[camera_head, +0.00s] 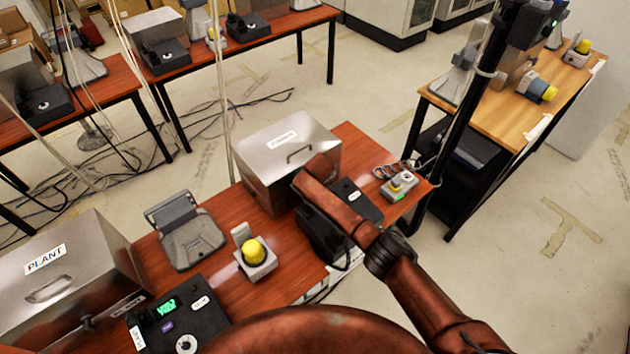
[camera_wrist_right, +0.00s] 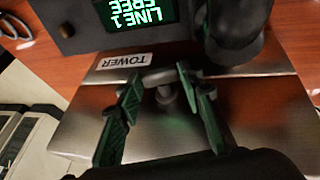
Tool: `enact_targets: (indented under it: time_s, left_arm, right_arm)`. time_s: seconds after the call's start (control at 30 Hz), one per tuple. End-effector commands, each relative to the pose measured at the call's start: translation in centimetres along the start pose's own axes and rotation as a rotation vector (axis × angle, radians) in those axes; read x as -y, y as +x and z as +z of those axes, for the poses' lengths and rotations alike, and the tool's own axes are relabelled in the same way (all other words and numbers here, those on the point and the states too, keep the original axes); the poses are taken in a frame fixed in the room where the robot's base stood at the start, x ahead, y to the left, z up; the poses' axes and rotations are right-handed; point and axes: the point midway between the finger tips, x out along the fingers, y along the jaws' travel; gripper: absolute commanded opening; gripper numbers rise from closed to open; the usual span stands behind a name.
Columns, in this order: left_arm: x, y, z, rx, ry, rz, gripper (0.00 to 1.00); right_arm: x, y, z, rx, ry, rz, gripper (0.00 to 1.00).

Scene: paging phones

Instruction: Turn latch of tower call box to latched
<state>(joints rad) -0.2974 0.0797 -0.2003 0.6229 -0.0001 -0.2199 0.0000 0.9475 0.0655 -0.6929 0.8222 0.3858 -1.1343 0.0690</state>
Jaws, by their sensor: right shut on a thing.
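The tower call box (camera_head: 262,157) is a brushed-metal box with a white label and a bar handle on its lid, on the reddish table in the head view. In the right wrist view its TOWER label (camera_wrist_right: 122,61) appears upside down on the metal. My right gripper (camera_wrist_right: 163,85) has its two green-padded fingers on either side of a small grey latch piece (camera_wrist_right: 163,76) beside that label, and is shut on it. In the head view my reddish-brown right arm hides the right gripper and the box's near right corner. My left gripper is not in view.
A black phone (camera_head: 355,195) with a dark handset stands close beside the box; its green screen (camera_wrist_right: 137,12) shows in the wrist view. A yellow-button unit (camera_head: 256,258), a grey stand (camera_head: 190,235) and the PLANT box (camera_head: 70,285) occupy the table's left side.

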Motion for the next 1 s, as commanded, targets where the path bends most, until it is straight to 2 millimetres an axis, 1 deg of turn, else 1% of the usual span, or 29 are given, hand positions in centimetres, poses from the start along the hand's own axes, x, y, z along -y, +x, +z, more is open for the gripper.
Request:
enact_targets:
  time_s: [0.03, 0.1, 0.3, 0.7, 0.73, 0.93, 1.0]
  left_arm:
    - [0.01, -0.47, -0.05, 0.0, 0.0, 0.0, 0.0]
    - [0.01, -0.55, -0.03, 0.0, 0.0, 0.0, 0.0]
    - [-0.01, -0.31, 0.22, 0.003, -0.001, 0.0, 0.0]
    - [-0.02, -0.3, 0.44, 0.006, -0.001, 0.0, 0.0]
    - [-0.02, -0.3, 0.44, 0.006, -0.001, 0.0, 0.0]
    - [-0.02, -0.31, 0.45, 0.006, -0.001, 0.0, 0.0]
    - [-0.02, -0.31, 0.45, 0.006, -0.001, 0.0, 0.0]
  right_arm:
    - [0.28, -0.04, 0.15, 0.004, -0.018, 0.037, 0.1]
    - [0.48, 0.1, 0.19, 0.004, -0.041, 0.091, 0.1]
    - [0.7, 0.28, 0.23, 0.003, -0.085, 0.202, 0.1]
    - [0.69, 0.23, 0.21, 0.002, -0.094, 0.228, 0.1]
    - [0.7, 0.23, 0.22, 0.002, -0.094, 0.228, 0.36]
    - [0.68, 0.18, 0.15, 0.001, -0.095, 0.228, 0.5]
    - [0.67, 0.16, 0.12, 0.001, -0.095, 0.228, 0.52]
